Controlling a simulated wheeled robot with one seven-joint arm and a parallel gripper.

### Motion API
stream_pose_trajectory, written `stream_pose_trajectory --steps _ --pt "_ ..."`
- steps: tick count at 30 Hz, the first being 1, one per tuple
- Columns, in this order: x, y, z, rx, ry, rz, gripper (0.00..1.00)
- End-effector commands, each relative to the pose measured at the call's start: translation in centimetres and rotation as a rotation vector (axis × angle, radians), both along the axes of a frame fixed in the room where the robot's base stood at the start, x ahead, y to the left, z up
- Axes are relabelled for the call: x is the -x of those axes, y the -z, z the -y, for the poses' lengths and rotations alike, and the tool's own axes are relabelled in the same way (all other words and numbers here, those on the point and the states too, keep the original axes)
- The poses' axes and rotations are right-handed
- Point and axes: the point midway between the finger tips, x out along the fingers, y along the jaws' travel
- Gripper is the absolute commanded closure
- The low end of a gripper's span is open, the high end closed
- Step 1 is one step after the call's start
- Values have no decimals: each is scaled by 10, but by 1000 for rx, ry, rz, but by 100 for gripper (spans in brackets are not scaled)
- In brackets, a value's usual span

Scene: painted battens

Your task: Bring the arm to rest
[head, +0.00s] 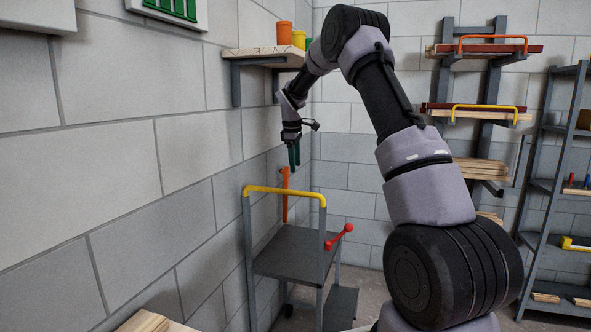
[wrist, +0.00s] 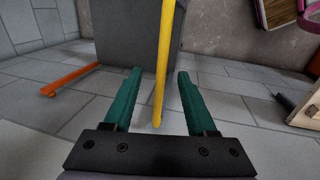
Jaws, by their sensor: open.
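My arm (head: 390,95) arches up from the lower right and bends down toward the left wall. My gripper (head: 294,160) hangs at its end, fingers pointing down, above the grey cart (head: 290,255). In the wrist view my gripper (wrist: 159,74) has its two green fingers spread apart, with nothing held between them. The cart's yellow handle bar (wrist: 163,60) shows beyond and between the fingers there. In the head view the yellow handle (head: 283,191) is below the fingertips; I cannot tell the exact gap.
A red lever (head: 340,236) juts from the cart's right side. A wall shelf (head: 262,54) with coloured pots is close to my wrist. Racks with boards (head: 485,108) stand at the right.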

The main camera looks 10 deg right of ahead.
Motion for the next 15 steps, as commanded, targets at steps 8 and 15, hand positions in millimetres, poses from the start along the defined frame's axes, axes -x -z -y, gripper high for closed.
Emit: stream_pose_trajectory --steps 8,15 --pt "1 -2 0 -2 4 2 43" --pt "39 -54 -1 -52 122 59 43"
